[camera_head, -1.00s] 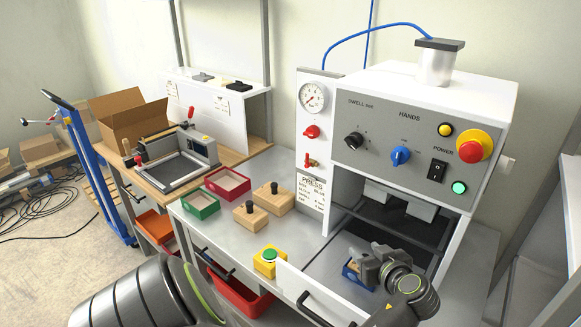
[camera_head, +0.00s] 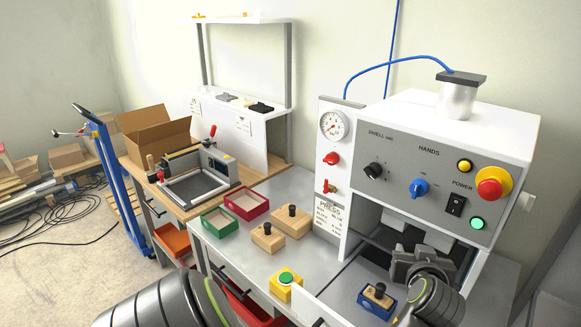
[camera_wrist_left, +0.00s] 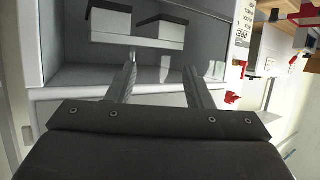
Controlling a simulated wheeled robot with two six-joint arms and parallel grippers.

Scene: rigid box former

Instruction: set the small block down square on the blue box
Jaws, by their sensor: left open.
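The blue box (camera_head: 371,307) stands on the grey bench in front of the press opening, at the lower right of the head view. The small block (camera_head: 378,296), pale wood with a black knob, sits upright on the blue box, within its rim. I cannot tell whether it lies exactly square. My left gripper (camera_head: 410,264) is open and empty, above and to the right of the block, clear of it. In the left wrist view its two fingers (camera_wrist_left: 161,80) are apart with nothing between them; neither box nor block shows there. My right gripper is not in view.
The white press (camera_head: 440,130) rises behind the gripper, its opening close by. A yellow box with a green button (camera_head: 285,287) stands left of the blue box. Two wooden blocks with black knobs (camera_head: 279,229), a green tray (camera_head: 219,222) and a red tray (camera_head: 245,202) stand farther left.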

